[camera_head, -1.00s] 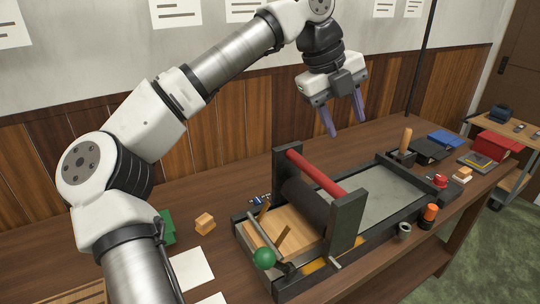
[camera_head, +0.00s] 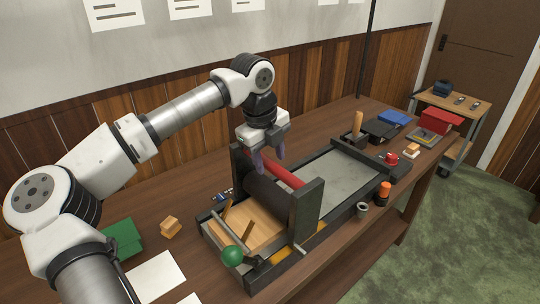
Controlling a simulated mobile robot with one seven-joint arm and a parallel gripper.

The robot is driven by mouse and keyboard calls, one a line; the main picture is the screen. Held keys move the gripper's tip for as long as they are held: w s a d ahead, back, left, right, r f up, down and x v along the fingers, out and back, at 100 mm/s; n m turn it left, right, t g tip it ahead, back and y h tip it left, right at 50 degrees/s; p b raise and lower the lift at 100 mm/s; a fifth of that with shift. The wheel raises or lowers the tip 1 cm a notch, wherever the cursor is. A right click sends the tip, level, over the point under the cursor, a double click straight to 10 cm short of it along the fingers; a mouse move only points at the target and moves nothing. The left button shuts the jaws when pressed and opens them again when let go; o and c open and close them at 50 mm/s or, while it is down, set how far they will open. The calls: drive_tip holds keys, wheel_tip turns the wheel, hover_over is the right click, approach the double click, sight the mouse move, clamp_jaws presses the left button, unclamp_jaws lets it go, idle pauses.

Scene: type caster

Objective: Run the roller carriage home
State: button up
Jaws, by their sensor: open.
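The roller carriage has two dark upright side plates (camera_head: 306,209), a red crossbar (camera_head: 287,173) on top and a dark roller (camera_head: 272,196) between them. It stands near the left end of a long dark-framed press bed (camera_head: 342,175), over the edge of a wooden block area (camera_head: 252,228). A lever with a green ball knob (camera_head: 232,256) is at the bed's near left end. My gripper (camera_head: 269,163), with purple fingers, points down at the carriage's far end, close to the red crossbar. Its fingers are apart; whether they touch the bar I cannot tell.
An upright wooden handle (camera_head: 357,124) stands by the bed's far right. An orange-topped container (camera_head: 384,191) and a small grey cup (camera_head: 362,209) stand at the front. A green box (camera_head: 122,237), a wooden cube (camera_head: 171,227) and white paper (camera_head: 154,277) lie at left.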

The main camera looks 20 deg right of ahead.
drive_tip(key=shift+d+f, duration=0.1)
drive_tip(key=shift+f, duration=0.45)
clamp_jaws()
